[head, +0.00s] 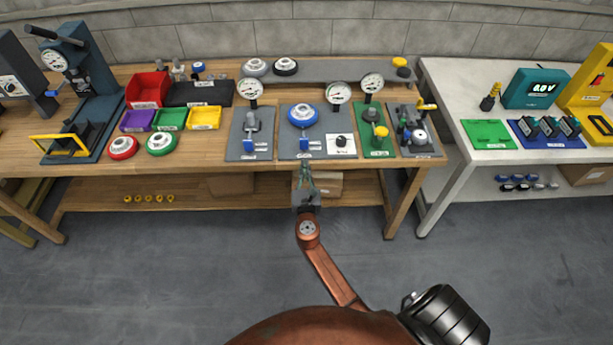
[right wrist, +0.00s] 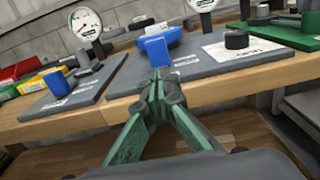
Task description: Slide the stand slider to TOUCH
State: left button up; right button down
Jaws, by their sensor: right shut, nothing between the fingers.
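A blue slider block (head: 304,146) stands at the front of a grey plate (head: 287,133) with a blue-rimmed dial; a white label lies beside it. It also shows in the right wrist view (right wrist: 156,51). A similar blue block (head: 249,146) is on the grey plate to its left. I cannot tell from the labels, too small to read, which is the stand slider or where TOUCH is. My right gripper (head: 306,167) is shut and empty at the table's front edge; in the wrist view its green fingertips (right wrist: 158,76) point at the nearer block, contact unclear. My left gripper is out of view.
Gauge stands rise behind the plates, with a black knob (head: 341,141) on a white card to the right. A green plate (head: 376,148) lies further right. Coloured bins (head: 147,90) and a press (head: 80,90) are at left. The floor before the wooden table is clear.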

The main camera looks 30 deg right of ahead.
aim_at(304, 146)
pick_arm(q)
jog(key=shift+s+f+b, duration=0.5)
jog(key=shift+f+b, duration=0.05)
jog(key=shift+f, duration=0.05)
pick_arm(e)
jog(key=x, duration=0.6)
jog(key=shift+w+d, duration=0.2)
jog(key=shift+w, duration=0.05)
jog(key=x, duration=0.3)
jog(key=shift+w+d+f+b, duration=0.1)
jog(key=shift+w+d+b, duration=0.05)
jog(key=shift+w+b, duration=0.2)
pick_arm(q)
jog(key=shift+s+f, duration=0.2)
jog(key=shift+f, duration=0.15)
